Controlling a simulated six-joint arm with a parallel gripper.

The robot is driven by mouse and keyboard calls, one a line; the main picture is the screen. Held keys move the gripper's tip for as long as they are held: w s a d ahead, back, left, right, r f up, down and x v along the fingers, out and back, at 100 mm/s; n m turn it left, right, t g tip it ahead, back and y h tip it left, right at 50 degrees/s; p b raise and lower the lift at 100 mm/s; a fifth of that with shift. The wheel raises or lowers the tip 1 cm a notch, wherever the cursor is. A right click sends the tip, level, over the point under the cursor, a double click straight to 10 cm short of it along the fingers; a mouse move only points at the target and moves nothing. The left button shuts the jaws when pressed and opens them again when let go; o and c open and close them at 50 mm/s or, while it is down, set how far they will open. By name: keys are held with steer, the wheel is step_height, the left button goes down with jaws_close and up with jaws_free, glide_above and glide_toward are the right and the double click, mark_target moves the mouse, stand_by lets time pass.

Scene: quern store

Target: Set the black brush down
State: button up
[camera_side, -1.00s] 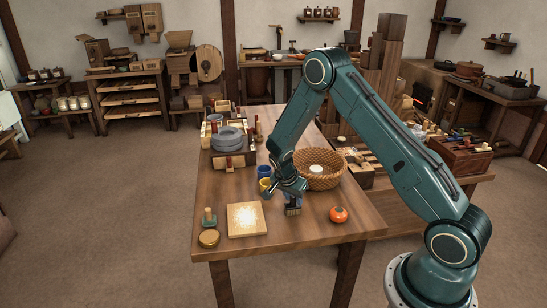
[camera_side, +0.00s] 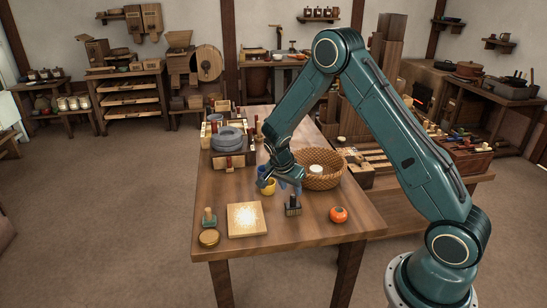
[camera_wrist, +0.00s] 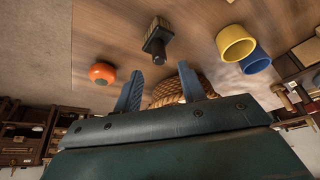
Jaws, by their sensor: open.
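The black brush (camera_side: 293,207) stands on the wooden table between the square board and the orange-red round object, its handle pointing up. It also shows in the wrist view (camera_wrist: 156,42), apart from my fingers. My gripper (camera_side: 289,186) is just above the brush, and its two blue fingers (camera_wrist: 166,92) are spread wide with nothing between them.
A woven basket (camera_side: 324,181) with a pale round thing in it stands behind the brush. Yellow (camera_side: 268,188) and blue (camera_wrist: 256,60) cups stand close by to the left. The orange-red object (camera_side: 338,214) is to the right.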

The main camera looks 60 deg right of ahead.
steer(key=v, duration=0.6)
steer(key=shift+r, duration=0.2)
stand_by(0.4)
steer(key=s+a+r+n+t+y, duration=0.1)
steer(key=s+a+r+n+t, duration=0.1)
steer(key=s+a+r+n, duration=0.45)
steer(key=s+a+r+n+t+y, duration=0.1)
steer(key=s+a+r, duration=0.15)
steer(key=r, duration=0.75)
steer(key=s+a+r+n+t+y, duration=0.1)
steer(key=s+a+r+n, duration=0.1)
steer(key=s+n, duration=0.3)
steer(key=s+a+r+n+t+y, duration=0.1)
steer(key=s+a+r+n, duration=0.2)
steer(key=s, duration=0.8)
steer(key=shift+s+a+r+n+t+y, duration=0.2)
steer(key=shift+s+a+n+t+y, duration=0.15)
steer(key=shift+a+n, duration=0.7)
